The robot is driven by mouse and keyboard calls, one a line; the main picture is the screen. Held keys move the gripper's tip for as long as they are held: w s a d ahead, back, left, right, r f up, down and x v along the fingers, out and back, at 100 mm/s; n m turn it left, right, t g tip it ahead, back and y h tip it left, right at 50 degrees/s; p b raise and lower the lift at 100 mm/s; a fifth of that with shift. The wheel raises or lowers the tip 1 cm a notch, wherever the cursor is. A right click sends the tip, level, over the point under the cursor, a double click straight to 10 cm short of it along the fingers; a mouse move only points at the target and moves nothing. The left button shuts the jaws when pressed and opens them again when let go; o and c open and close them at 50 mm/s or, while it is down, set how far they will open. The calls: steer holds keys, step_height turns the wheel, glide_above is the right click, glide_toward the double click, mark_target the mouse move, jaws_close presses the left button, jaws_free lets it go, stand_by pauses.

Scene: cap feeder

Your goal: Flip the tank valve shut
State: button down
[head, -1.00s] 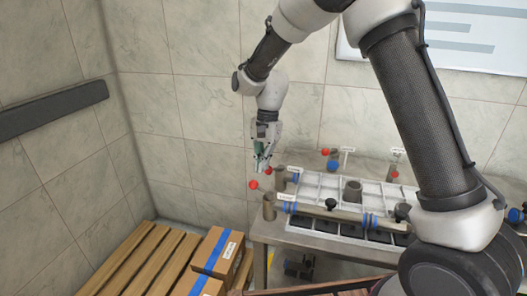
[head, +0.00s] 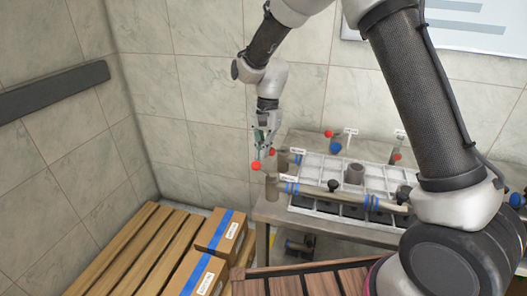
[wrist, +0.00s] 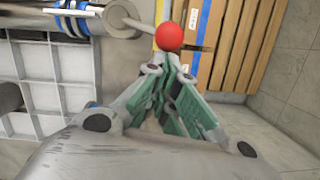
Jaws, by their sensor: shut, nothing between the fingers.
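A red ball knob (head: 256,166) sits on a lever at the left end of the front pipe (head: 318,191). In the wrist view the red knob (wrist: 169,36) stands just beyond my fingertips, and its lever runs left to a round valve body (wrist: 118,14). A second red knob (head: 271,152) shows just behind, near the back pipe end. My gripper (head: 261,157) is shut and empty, close beside the front knob; I cannot tell if they touch. Its green-padded fingers (wrist: 172,68) meet in the wrist view. The small labels are too small to read, so I cannot tell which valve is the tank's.
A white gridded tray (head: 325,165) lies on the metal table (head: 264,211). More red and blue knobs (head: 336,147) stand at the back. Cardboard boxes (head: 221,232) rest on wooden slats (head: 125,262) at lower left. A tiled wall is behind.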

steer(key=shift+s+a+n, duration=0.1)
steer(key=shift+a+n, duration=0.15)
steer(key=shift+n, duration=0.05)
steer(key=s+a+n+h, duration=0.3)
steer(key=s+a+n, duration=0.2)
steer(key=n, duration=0.8)
steer(key=shift+s, duration=0.85)
steer(key=shift+r, duration=0.1)
